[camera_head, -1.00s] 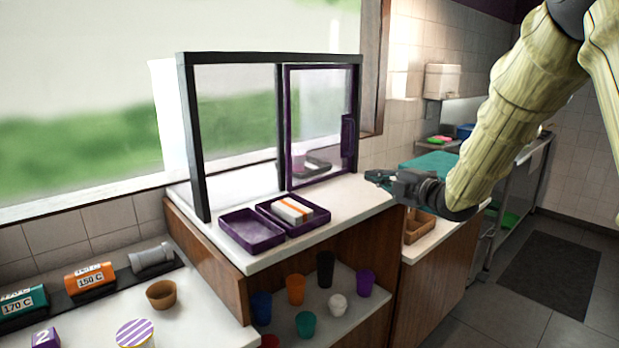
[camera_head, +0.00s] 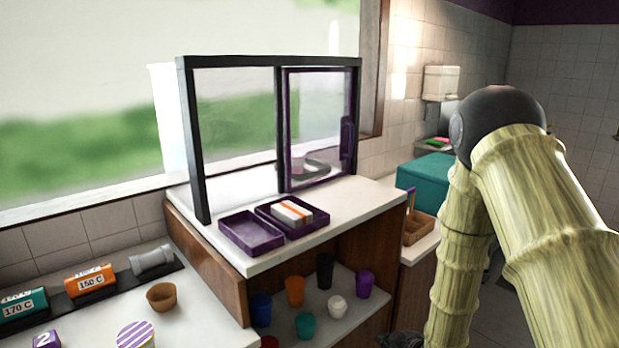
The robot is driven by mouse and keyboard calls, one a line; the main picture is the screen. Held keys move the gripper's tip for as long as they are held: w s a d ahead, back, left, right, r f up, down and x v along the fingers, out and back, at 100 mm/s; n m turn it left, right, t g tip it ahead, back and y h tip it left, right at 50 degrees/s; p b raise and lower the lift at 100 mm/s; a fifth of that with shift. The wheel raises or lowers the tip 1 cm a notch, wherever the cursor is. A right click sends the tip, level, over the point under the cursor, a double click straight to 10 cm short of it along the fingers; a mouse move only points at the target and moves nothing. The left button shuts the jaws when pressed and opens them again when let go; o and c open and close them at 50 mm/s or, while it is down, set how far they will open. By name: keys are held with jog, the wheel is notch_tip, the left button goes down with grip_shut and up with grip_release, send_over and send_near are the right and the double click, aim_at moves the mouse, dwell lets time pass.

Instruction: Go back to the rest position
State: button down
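My arm, in a pale bamboo-like sleeve, stands folded at the right of the head view, with its dark round elbow raised. Part of my gripper (camera_head: 400,339) shows as a dark shape at the bottom edge, left of the lower sleeve. Its fingers are mostly cut off by the frame, so I cannot tell whether it is open or shut, or whether it holds anything.
A white counter (camera_head: 345,213) carries a framed sliding window (camera_head: 281,130) and two purple trays, the empty left one (camera_head: 251,237) and the right one (camera_head: 322,217) holding a white-orange block (camera_head: 292,213). Several coloured cups stand on the shelf (camera_head: 345,313) below. A teal box (camera_head: 425,178) is behind my arm.

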jog(key=s+f+m+g+h, duration=0.1)
jog(key=s+f+m+g, duration=0.2)
jog(key=s, duration=1)
jog(key=s+d+f+m+g+h, duration=0.1)
jog(key=s+f+m+g, duration=0.2)
jog(key=s+f, duration=0.7)
jog(key=s+d+f+m+g+h, duration=0.1)
jog(key=s+f+m+g, duration=0.2)
jog(key=s, duration=1.5)
notch_tip(320, 180, down, 4)
jog(key=shift+s+r+m+g+h+p, duration=0.2)
jog(key=shift+r+m+g+h+p, duration=0.1)
jog(key=shift+m, duration=0.4)
